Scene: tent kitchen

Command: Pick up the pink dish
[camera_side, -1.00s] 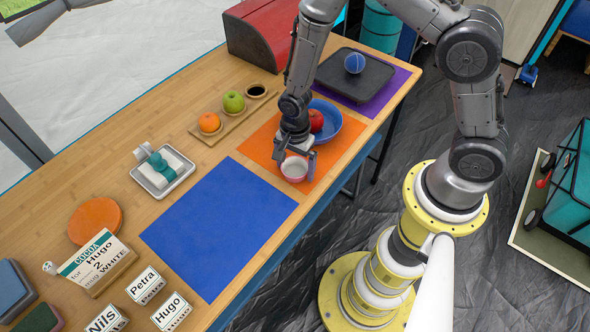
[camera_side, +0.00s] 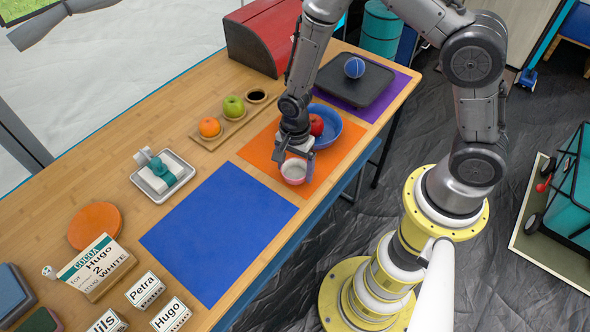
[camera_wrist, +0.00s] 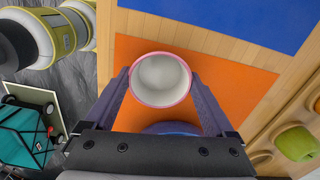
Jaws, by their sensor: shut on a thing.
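The pink dish (camera_side: 294,171) is a small round bowl with a pink outside and a white inside. It is at the front part of the orange mat (camera_side: 262,150), upright. In the wrist view the dish (camera_wrist: 160,80) sits between the two fingers. My gripper (camera_side: 294,161) reaches down over it and is shut on its sides; it also shows in the wrist view (camera_wrist: 160,88). Whether the dish touches the mat or is slightly above it, I cannot tell.
A blue bowl (camera_side: 328,136) with a red apple (camera_side: 316,124) stands just behind my gripper. A blue mat (camera_side: 218,230) lies to the left, bare. A black tray (camera_side: 340,78) with a blue ball (camera_side: 354,67) is farther back. The table's front edge is close.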

